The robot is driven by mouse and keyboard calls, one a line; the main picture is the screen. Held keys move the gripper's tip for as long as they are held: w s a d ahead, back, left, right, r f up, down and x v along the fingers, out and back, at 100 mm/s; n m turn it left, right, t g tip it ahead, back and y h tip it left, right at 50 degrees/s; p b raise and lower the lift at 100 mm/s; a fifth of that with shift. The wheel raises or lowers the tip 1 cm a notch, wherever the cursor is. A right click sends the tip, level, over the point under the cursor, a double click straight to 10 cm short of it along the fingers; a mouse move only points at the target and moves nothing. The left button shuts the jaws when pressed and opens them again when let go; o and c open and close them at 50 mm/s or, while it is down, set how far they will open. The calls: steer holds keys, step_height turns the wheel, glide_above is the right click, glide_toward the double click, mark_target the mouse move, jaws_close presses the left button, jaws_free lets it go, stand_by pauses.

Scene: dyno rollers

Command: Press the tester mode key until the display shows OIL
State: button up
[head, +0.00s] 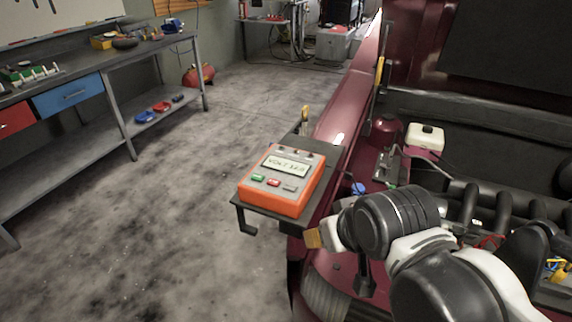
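The orange tester (271,207) sits on a dark tray (248,220) at the car's fender. Its pale display (286,164) reads VOLT with a number too small to read surely; it does not read OIL. Below the display are a green key (258,178), a red key (274,182) and a grey key (290,188); I cannot read their labels. My gripper (314,238) is to the lower right of the tester, apart from it in the picture.
The dark red car (345,110) has its engine bay open at the right, with hoses and a white reservoir (425,137). A workbench (120,50) with a blue drawer (68,95) stands at the left. The floor between is clear.

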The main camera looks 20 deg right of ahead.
jaws_close()
stand_by(1.2)
